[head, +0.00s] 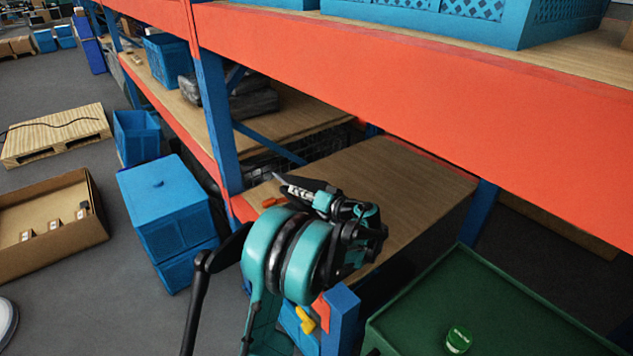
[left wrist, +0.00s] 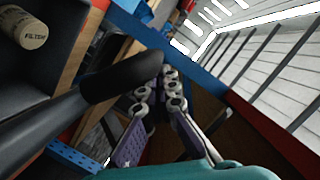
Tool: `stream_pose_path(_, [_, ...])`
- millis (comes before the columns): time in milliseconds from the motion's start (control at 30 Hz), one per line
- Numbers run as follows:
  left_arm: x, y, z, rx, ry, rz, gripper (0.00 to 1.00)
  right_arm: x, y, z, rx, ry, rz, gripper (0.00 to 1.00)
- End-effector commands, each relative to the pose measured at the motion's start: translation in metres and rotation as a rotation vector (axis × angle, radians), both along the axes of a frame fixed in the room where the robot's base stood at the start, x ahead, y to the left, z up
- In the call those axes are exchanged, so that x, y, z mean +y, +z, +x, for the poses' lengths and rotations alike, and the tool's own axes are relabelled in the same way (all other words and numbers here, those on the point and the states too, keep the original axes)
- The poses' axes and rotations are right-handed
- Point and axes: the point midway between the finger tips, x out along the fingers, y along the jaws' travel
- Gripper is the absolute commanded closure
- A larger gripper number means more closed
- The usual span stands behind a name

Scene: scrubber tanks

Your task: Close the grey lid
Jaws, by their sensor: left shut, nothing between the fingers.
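My left gripper (head: 292,187) is shut and empty. In the head view it points left, above the wooden shelf boards, at the end of my teal wrist. In the left wrist view its linked fingers (left wrist: 166,85) come together near the centre. I cannot pick out a grey lid for certain. A dark bar with a rounded end (left wrist: 118,75) crosses the left of the wrist view, close to the fingers; I cannot tell whether they touch. A green tank (head: 545,305) with a round green cap (head: 458,340) stands at the lower right of the head view. My right gripper is not in view.
An orange and blue rack (head: 420,75) fills the middle and right. Blue bins (head: 170,215) are stacked left of it, beside an open cardboard box (head: 95,235). A beige cylinder marked FILTER (left wrist: 25,27) shows in the wrist view. The grey floor at the left has free room.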

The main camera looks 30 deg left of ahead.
Motion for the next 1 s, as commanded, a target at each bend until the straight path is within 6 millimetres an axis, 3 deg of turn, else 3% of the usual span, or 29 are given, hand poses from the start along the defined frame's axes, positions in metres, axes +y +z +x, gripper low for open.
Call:
stream_pose_path(33, [0.005, -0.020, -0.009, -0.041, 0.003, -0.015, 1.00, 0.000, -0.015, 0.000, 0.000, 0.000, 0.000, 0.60])
stream_pose_path(100, [0.010, -0.038, -0.019, -0.104, 0.002, -0.036, 1.00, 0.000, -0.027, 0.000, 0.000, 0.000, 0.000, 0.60])
stream_pose_path(500, [0.022, -0.129, -0.053, -0.403, 0.000, -0.140, 1.00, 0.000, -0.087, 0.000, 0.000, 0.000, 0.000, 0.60])
stream_pose_path(700, [0.023, -0.156, -0.057, -0.492, -0.001, -0.172, 1.00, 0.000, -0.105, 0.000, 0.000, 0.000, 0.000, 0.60])
stream_pose_path(1000, [0.024, -0.171, -0.059, -0.548, 0.000, -0.191, 1.00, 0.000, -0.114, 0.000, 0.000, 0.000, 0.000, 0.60])
